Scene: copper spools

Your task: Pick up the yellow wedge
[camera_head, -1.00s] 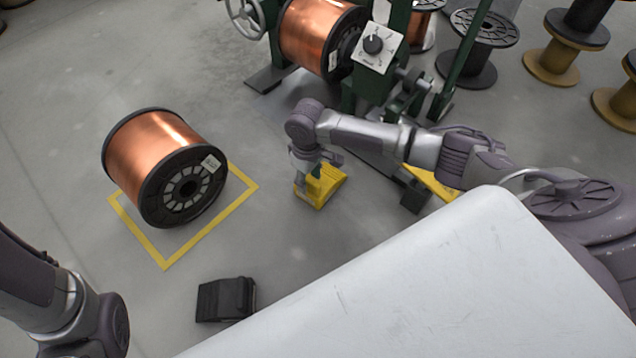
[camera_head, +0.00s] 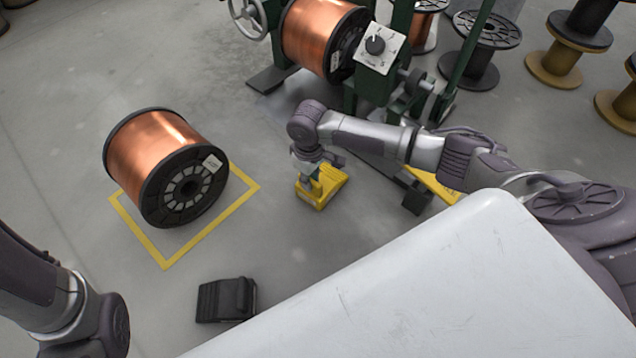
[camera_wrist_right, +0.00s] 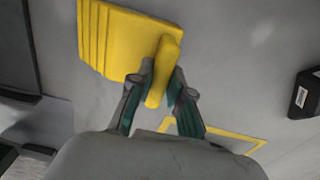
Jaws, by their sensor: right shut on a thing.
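The yellow wedge (camera_head: 325,187) sits on the grey floor near the middle of the head view, with ridges on its sloped side. In the right wrist view the yellow wedge (camera_wrist_right: 120,42) shows with an upright handle bar. My right gripper (camera_head: 311,182) is down at the wedge. In the wrist view my right gripper (camera_wrist_right: 160,85) is shut on the wedge's handle, one finger on each side. The wedge appears to rest on the floor. My left arm shows at the lower left of the head view, but its gripper is out of view.
A copper spool (camera_head: 150,150) lies on its side within a yellow floor outline (camera_head: 215,223). A black wedge-shaped block (camera_head: 226,299) lies in front. A green machine (camera_head: 372,85) with another copper spool stands behind my right arm. Several black and brown spools stand at the back right.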

